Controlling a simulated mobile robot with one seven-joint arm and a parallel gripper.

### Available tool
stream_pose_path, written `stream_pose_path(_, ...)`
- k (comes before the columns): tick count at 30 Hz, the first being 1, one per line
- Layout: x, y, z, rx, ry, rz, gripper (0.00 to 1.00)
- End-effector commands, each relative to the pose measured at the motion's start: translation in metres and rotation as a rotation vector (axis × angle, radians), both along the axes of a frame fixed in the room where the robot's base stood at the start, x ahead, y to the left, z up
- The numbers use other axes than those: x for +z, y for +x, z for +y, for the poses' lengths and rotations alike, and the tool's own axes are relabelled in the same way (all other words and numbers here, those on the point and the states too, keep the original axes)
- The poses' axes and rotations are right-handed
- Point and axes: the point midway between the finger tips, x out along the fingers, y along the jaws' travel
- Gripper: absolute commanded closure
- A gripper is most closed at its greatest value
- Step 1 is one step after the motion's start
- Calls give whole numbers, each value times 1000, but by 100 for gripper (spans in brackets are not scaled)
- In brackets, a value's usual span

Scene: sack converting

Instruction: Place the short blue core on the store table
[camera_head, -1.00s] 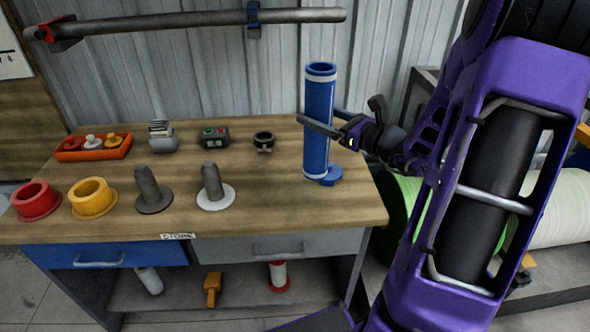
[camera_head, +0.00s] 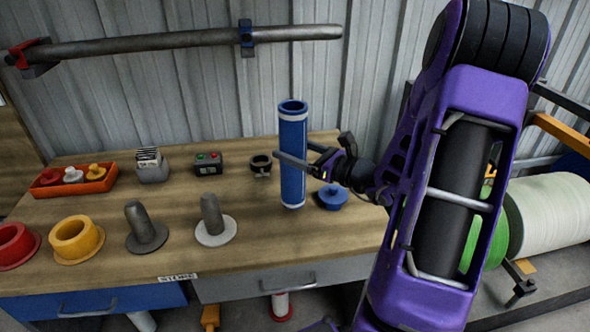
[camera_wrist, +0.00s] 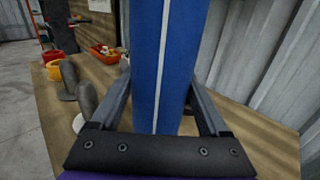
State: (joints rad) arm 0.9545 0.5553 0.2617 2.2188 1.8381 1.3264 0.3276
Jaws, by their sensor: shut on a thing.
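The blue core (camera_head: 292,160) is an upright blue tube with a white stripe and white rings at its ends. My gripper (camera_head: 305,159) is shut on it from the right, around its middle. In the wrist view, the core (camera_wrist: 168,70) stands between the two fingers of my gripper (camera_wrist: 162,100). Its lower end appears over the right part of the wooden store table (camera_head: 262,232); I cannot tell if it touches the top. The table carries a label on its front edge.
A blue flanged plug (camera_head: 332,197) stands just right of the core. A black collar (camera_head: 260,165) is behind left, and a grey peg on a white base (camera_head: 213,222) is left. Yellow (camera_head: 77,240) and red (camera_head: 14,245) flanged rings stand farther left. A grey bar (camera_head: 180,42) hangs above.

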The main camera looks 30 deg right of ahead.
Motion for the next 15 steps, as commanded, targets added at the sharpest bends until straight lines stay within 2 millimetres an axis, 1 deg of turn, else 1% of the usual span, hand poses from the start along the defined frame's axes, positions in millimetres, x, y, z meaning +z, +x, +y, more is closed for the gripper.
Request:
stream_pose_path(5, -15, 0, 0, 0, 2, -1, 100)
stream_pose_path(9, -36, 0, 0, 0, 3, -1, 100)
stream_pose_path(11, -39, 0, 0, 0, 1, -2, 100)
stream_pose_path(15, -39, 0, 0, 0, -2, -3, 100)
